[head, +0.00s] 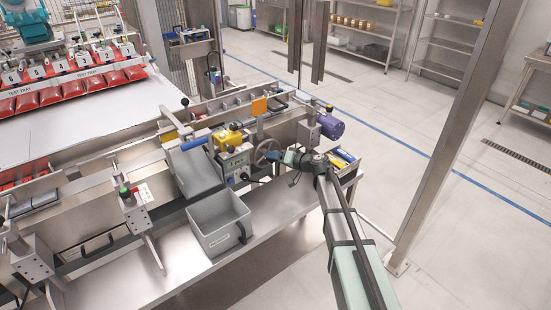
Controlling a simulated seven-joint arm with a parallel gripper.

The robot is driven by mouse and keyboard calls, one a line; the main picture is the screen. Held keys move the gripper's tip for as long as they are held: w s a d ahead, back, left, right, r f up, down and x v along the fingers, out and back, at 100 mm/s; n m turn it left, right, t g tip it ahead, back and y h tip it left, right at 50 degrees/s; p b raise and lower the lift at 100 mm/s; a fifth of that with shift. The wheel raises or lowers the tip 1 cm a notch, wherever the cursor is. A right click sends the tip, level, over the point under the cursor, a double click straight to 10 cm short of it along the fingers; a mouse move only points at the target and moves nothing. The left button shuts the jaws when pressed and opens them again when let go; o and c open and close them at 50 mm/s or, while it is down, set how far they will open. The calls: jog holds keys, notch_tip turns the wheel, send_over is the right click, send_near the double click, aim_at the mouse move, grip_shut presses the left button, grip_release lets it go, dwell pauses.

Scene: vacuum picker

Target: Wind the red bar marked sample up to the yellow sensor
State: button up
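A handwheel (266,152) with a metallic rim stands at the front of the machine, right of the grey chute (196,172). My gripper (273,156) reaches in from the right and is at the handwheel's right side. Its fingers are too small to tell whether they are open or shut, or whether they touch the rim. A yellow block (228,138), which may be the sensor, sits above a small grey control box (236,162) left of the wheel. I cannot make out a red bar marked sample here; it may be hidden or too small.
A grey bin (220,222) stands on the steel shelf below the chute. A purple motor (330,127) and an orange plate (259,106) are near the wheel. A steel post (445,130) rises at right.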

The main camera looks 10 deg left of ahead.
jog(key=o, duration=0.3)
jog(key=v, duration=1.3)
jog(key=shift+s+d+r, duration=0.1)
jog(key=shift+s+d, duration=0.05)
jog(key=shift+d, duration=0.25)
